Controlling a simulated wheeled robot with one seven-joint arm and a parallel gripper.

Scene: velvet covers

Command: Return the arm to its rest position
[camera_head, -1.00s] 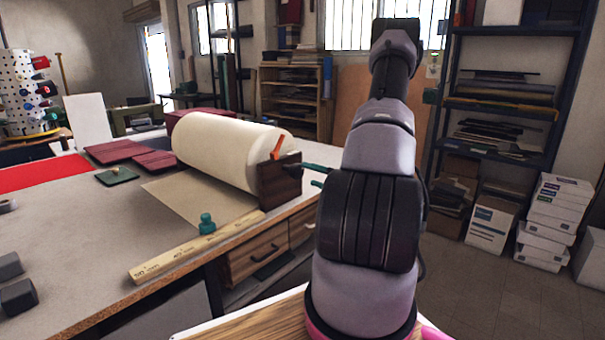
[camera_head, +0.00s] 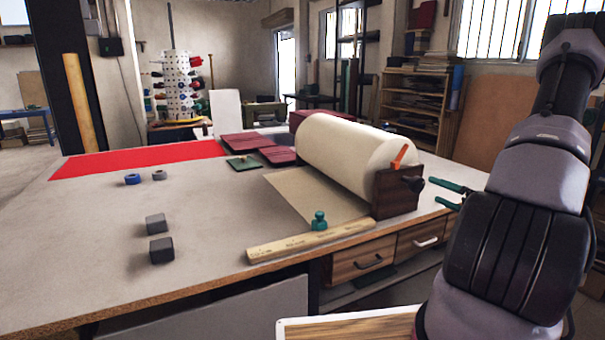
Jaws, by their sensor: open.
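My arm (camera_head: 520,215) stands at the right side of the head view. Its grey and black links rise from a base by the wooden-topped surface at the bottom, leaning up to the right, and the top link reaches the upper right edge. My gripper is not in view, so what its jaws are near or hold cannot be seen.
A large worktable (camera_head: 95,230) fills the left and middle. It carries a cream roll (camera_head: 350,148), a ruler (camera_head: 270,246), a red cloth (camera_head: 140,158), maroon pieces (camera_head: 245,141), two dark blocks (camera_head: 161,249) and green-handled pliers (camera_head: 450,186) at its right edge. Shelves (camera_head: 417,105) stand behind.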

